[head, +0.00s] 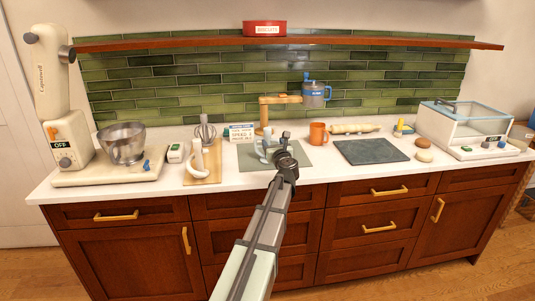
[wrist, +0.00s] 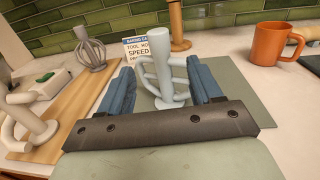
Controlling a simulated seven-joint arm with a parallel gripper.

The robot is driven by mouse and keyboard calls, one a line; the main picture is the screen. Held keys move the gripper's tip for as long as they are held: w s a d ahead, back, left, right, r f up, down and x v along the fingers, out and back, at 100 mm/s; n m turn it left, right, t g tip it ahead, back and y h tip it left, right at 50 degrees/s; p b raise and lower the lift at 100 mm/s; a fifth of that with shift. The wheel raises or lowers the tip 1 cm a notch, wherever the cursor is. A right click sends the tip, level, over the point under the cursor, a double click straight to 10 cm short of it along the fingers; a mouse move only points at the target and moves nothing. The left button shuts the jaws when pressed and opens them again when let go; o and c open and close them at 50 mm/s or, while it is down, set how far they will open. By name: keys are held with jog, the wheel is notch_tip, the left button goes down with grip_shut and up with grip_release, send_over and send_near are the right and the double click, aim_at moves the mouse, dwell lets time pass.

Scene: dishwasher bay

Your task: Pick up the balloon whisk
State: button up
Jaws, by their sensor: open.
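The balloon whisk (head: 205,131), a grey tool with looped wires, stands at the back of the wooden board (head: 205,176). In the wrist view the whisk (wrist: 90,52) is at the upper left, outside my fingers. My gripper (head: 284,143) is open over the grey-green mat (head: 305,157). In the wrist view, my gripper's blue fingers (wrist: 160,72) lie either side of a pale blue-grey looped tool (wrist: 164,88) on the mat. I cannot tell whether they touch it.
A cream mixer tool (head: 197,158) is at the board's front. A printed card (wrist: 138,48) stands behind the mat. A wooden stand (head: 265,115) holds a blue-grey mug (head: 315,95). An orange mug (head: 318,134) is right of the mat; a steel bowl (head: 122,143) is left.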

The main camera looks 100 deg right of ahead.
aim_at(268, 135)
jog(key=d, duration=0.7)
jog(key=w+d, duration=0.1)
jog(key=d, duration=0.2)
jog(key=shift+d+f, duration=0.2)
jog(key=shift+c, duration=0.2)
grip_shut()
